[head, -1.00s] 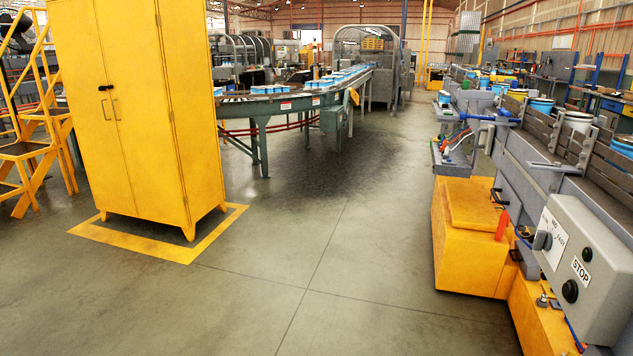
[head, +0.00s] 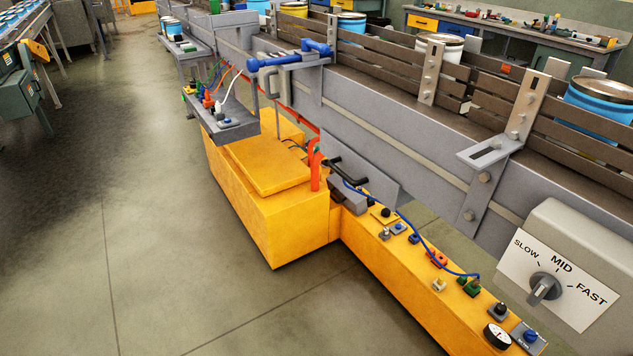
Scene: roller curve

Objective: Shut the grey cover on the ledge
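A yellow ledge (head: 375,247) runs along the foot of the conveyor, to the right of a yellow box. At its left end is a small dark grey block (head: 347,193) with a black bar-like handle. A flat grey plate (head: 378,186) stands up behind this block, against the conveyor side. I cannot tell for certain which of these is the grey cover, or whether it is hinged open. Neither of my grippers is in view.
The conveyor (head: 395,130) carries cans behind brown rails. A grey control box (head: 590,260) with a speed knob juts out at right. Red upright handles (head: 315,170), a blue cable and several small fittings crowd the ledge. The floor (head: 170,240) at left is clear.

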